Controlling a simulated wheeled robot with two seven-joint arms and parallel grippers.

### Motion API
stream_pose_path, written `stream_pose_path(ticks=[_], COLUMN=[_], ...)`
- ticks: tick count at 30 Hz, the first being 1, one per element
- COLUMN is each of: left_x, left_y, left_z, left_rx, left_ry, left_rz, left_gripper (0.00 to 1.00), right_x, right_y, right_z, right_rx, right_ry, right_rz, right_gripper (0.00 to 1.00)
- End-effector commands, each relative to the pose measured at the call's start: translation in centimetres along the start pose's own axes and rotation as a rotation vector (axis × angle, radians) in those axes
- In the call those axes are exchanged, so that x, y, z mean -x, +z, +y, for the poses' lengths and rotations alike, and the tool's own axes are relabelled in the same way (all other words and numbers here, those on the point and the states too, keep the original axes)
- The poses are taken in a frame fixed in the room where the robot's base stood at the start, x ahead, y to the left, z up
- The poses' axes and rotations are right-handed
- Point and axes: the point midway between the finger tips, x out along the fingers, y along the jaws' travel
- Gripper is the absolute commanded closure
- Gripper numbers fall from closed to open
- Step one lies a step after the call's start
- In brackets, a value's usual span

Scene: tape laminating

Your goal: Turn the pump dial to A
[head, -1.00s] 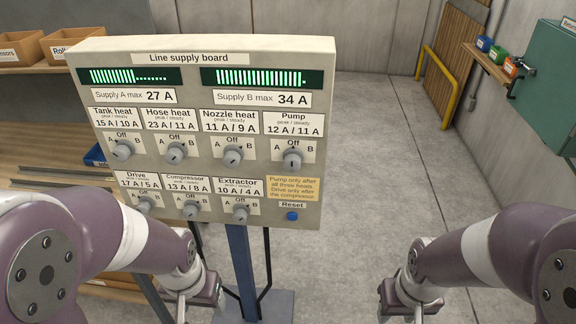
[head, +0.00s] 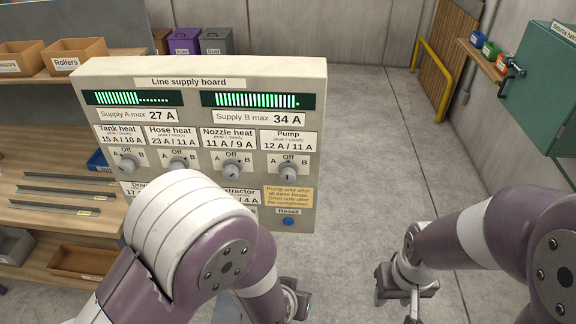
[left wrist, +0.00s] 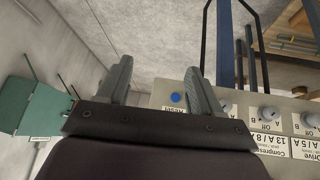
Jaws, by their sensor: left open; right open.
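The pump dial (head: 287,171) is a grey knob at the right end of the upper row on the line supply board (head: 318,120). A, Off and B are printed around it; I cannot tell which one it points to. My left gripper (head: 296,302) is low in front of the board, below the Reset button, with its fingertips unclear there. In the left wrist view my left gripper (left wrist: 158,66) is open and empty, with the blue Reset button (left wrist: 176,98) seen between its fingers. My right gripper (head: 408,290) is open, away to the right of the board.
My left arm hides most of the lower dials. The upper row also holds the tank heat (head: 128,165), hose heat (head: 179,164) and nozzle heat (head: 232,172) dials. Shelves (head: 60,205) stand left, a green cabinet (head: 552,90) right. The floor right of the board is clear.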

Motion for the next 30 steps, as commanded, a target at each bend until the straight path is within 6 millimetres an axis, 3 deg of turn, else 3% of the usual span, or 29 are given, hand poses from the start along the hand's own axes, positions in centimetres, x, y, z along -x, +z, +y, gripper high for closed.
stream_pose_path(ticks=[1,5,10,15,24,30], left_x=[0.3,1.6,6.2,7.1,3.4,1.6], left_y=[-1.8,-7.5,-12.8,-14.8,-21.2,-23.7], left_z=[0.7,-0.6,-2.6,-3.0,-4.6,-5.2], left_rx=[0.015,0.104,0.178,0.185,0.183,0.182], left_ry=[-0.012,-0.088,-0.159,-0.161,-0.161,-0.158], left_rz=[0.132,0.57,0.955,1.029,1.026,1.025], left_gripper=[0.35,0.35,0.35,0.35,0.35,0.35], right_x=[1.2,1.4,1.1,1.8,4.5,5.4], right_y=[-0.1,-0.1,-0.1,-0.2,-0.5,-0.6], right_z=[0.0,0.0,0.0,0.0,0.0,0.0], right_rx=[0.0,0.0,0.0,0.0,0.0,0.0], right_ry=[0.0,0.0,0.0,0.0,0.0,0.0], right_rz=[0.0,-0.001,-0.001,-0.001,0.0,-0.001], right_gripper=[0.57,0.57,0.57,0.57,0.57,0.57])
